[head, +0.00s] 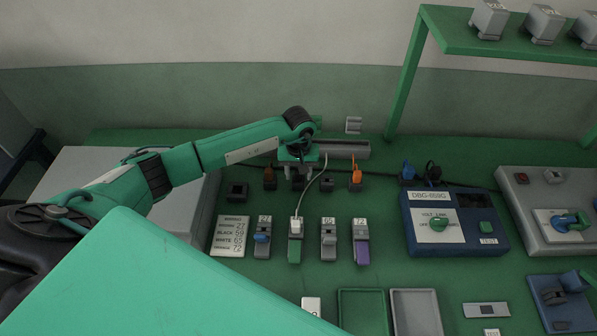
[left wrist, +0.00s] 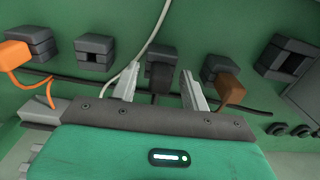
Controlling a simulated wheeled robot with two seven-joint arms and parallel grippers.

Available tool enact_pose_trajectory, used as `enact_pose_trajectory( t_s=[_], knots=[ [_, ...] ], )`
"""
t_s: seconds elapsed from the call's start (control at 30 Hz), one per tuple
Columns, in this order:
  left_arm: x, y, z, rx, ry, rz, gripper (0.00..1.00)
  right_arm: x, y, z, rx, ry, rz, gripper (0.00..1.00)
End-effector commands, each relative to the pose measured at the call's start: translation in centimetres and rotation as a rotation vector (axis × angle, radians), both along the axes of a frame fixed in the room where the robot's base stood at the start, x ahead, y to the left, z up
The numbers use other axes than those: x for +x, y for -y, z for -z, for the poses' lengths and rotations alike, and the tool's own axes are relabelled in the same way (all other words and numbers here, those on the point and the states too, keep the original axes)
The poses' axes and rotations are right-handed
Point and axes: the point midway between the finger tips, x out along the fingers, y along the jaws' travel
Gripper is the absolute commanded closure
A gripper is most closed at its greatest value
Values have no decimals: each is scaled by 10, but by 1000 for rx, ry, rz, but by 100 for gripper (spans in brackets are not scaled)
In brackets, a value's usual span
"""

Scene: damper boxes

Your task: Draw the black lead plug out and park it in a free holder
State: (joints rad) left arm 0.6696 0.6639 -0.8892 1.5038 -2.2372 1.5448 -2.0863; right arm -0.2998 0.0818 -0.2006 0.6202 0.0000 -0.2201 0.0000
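A black plug (left wrist: 161,74) sits in a dark wall holder in the left wrist view, with a dark cable below it. My left gripper (left wrist: 160,88) is open, one finger on each side of that plug, with visible gaps. In the head view the left gripper (head: 297,176) is at the back row of holders and hides most of this spot. An empty holder (left wrist: 95,52) is on one side of the black plug. Another empty holder (left wrist: 285,60) is beyond the brown plug (left wrist: 230,90). My right gripper is not in view.
An orange plug (head: 356,175) fills another holder. A white cable (head: 308,186) runs past my gripper to a white plug (head: 296,225) on the green-ended damper box (head: 294,252).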

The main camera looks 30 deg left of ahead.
Motion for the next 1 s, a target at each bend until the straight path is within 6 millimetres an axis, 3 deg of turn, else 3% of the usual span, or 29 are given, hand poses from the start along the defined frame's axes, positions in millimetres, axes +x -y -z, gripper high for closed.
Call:
enact_pose_trajectory(
  t_s=[0.23, 0.37, 0.8, 1.0],
  knots=[
    [0, 0, -2, 0, 0, 0, 54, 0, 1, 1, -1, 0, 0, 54],
    [1, 0, -14, 0, 4, 1, 54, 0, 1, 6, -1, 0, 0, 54],
    [1, 0, -108, 1, 4, 0, 54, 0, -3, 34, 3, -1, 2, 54],
    [0, 0, -132, 0, 2, 1, 54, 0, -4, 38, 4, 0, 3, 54]
  ],
)
